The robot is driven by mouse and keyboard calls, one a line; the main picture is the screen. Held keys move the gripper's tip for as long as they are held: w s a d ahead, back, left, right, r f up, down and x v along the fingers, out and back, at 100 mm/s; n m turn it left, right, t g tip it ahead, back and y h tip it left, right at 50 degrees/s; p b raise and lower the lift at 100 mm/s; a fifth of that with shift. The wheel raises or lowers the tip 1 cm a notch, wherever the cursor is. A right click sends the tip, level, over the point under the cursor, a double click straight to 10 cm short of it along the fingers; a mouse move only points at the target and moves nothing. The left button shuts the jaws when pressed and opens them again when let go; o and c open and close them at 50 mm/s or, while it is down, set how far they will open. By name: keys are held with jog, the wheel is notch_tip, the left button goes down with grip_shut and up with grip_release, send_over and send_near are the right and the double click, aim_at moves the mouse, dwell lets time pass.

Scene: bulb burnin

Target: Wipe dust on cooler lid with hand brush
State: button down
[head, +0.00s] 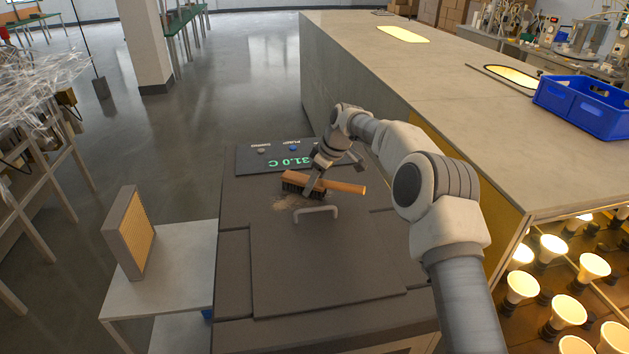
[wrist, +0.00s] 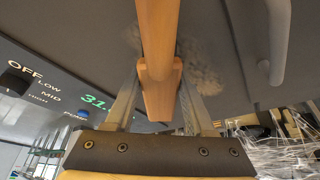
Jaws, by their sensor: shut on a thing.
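The hand brush (head: 340,186) has a wooden handle and dark bristles. My gripper (head: 314,188) is shut on it; in the wrist view the wooden handle (wrist: 158,40) passes between the two fingers. The cooler lid (head: 320,265) is a dark grey panel with a pale metal handle (head: 316,213). The dust (head: 288,202) is a light brown patch on the cooler top, just below the bristles and left of the lid handle. It also shows as a grey fuzzy patch in the wrist view (wrist: 203,78). Whether the bristles touch the surface I cannot tell.
A control panel (head: 255,158) with a green 31.0 C readout lies behind the brush. A white side table (head: 180,262) with a pleated filter (head: 130,233) stands left. A long bench (head: 440,90) with lit bulbs (head: 520,287) underneath and a blue crate (head: 585,105) is at right.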

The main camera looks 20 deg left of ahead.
aim_at(307, 176)
jog(key=shift+w+a+r+p, duration=0.1)
jog(key=shift+w+a+p, duration=0.2)
jog(key=shift+w+p, duration=0.7)
jog(key=shift+w+a+p, duration=0.3)
jog(key=shift+p, duration=1.4)
jog(key=shift+w+a+p, duration=0.1)
jog(key=shift+w+p, duration=0.05)
jog(key=shift+p, duration=0.25)
jog(key=shift+f, duration=0.2)
jog(key=shift+s+a+b, duration=0.3)
jog(key=shift+s+a, duration=0.1)
jog(key=shift+a, duration=0.45)
jog(key=shift+s+d+f+b, duration=0.1)
jog(key=shift+s+d+b, duration=0.1)
jog(key=shift+b, duration=0.55)
jog(key=s+b, duration=0.1)
jog(key=b, duration=0.1)
jog(key=s+d+b, duration=0.1)
jog(key=b, duration=0.1)
jog(key=shift+s+d+r, duration=0.15)
jog(key=shift+s+r, duration=0.05)
jog(key=shift+s, duration=0.2)
